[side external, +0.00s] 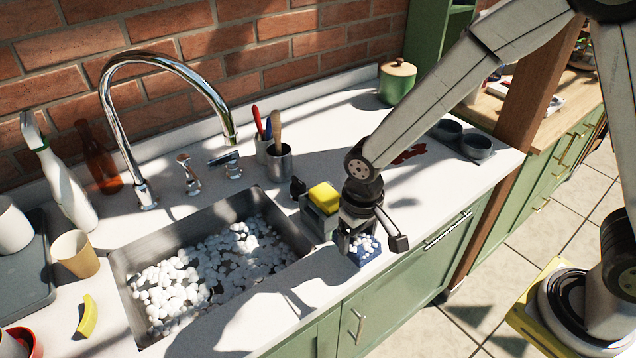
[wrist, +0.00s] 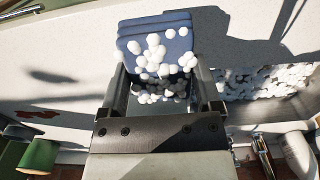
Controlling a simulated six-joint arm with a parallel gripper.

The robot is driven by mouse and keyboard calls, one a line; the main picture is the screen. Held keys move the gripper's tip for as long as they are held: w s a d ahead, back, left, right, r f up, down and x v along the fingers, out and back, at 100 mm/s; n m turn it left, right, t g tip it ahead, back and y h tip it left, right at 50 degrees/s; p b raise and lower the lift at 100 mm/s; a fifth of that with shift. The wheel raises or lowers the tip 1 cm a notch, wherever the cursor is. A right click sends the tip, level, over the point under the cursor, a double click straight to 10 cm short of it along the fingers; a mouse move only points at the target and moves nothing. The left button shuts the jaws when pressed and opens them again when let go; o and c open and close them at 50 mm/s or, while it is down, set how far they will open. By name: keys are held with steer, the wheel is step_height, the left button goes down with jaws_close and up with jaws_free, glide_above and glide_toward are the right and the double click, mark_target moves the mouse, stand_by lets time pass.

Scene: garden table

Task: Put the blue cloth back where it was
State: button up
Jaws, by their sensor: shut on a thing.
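The blue cloth (side external: 369,259) is a small folded pad with white foam blobs on it, near the front edge of the white counter (side external: 300,300). My gripper (side external: 356,243) points down and is shut on it. In the wrist view the folded blue cloth (wrist: 155,28) sticks out beyond the fingers of my gripper (wrist: 160,88), with foam on it and between the fingers. I cannot tell whether the cloth touches the counter. A yellow sponge (side external: 325,197) sits in a grey holder (side external: 318,221) just behind and left of my gripper.
The sink (side external: 125,262) full of white foam lies to the left, under a chrome tap (side external: 112,120). A metal cup (side external: 279,163) with tools stands behind the sponge. A dark red patch (side external: 409,154), dark bowls (side external: 477,145) and a green canister (side external: 397,82) are farther right and back.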

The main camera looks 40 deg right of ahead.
mark_target(355, 240)
steer(key=shift+w+a+f, duration=0.1)
steer(key=shift+w+f, duration=0.15)
steer(key=shift+f, duration=1.6)
steer(key=shift+f, duration=0.1)
steer(key=o, duration=1.3)
steer(key=shift+r, duration=6.15)
